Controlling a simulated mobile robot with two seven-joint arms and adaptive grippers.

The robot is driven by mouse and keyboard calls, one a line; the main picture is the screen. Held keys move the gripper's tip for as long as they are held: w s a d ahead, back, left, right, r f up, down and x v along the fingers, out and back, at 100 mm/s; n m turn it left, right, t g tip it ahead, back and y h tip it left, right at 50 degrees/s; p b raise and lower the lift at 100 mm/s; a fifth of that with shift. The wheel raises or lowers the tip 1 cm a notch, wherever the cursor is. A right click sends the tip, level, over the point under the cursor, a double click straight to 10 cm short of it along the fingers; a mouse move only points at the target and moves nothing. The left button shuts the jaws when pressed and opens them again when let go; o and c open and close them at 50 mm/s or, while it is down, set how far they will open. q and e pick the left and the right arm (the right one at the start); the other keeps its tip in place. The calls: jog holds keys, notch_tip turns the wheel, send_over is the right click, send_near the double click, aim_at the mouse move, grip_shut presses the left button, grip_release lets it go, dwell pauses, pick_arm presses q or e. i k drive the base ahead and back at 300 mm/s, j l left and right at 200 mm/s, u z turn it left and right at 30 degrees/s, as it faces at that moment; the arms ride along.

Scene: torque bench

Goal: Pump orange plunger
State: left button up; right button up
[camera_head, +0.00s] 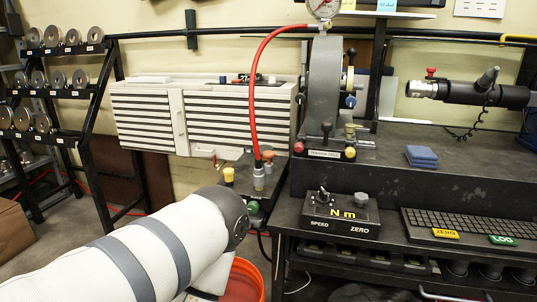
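A red hose (256,95) rises from a metal fitting (258,178) beside the knob to a round gauge (323,7). A green button (253,207) is on the front below the fitting. My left arm enters from the lower left, its dark joint just below the knob and apart from it in the picture. Neither gripper shows in this view.
An orange bucket (257,272) stands below the block, partly hidden by my arm. A white slatted cabinet (150,118) stands behind; weight racks (62,91) are at left.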

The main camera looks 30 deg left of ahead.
aim_at(267, 154)
jog(key=u, duration=1.3)
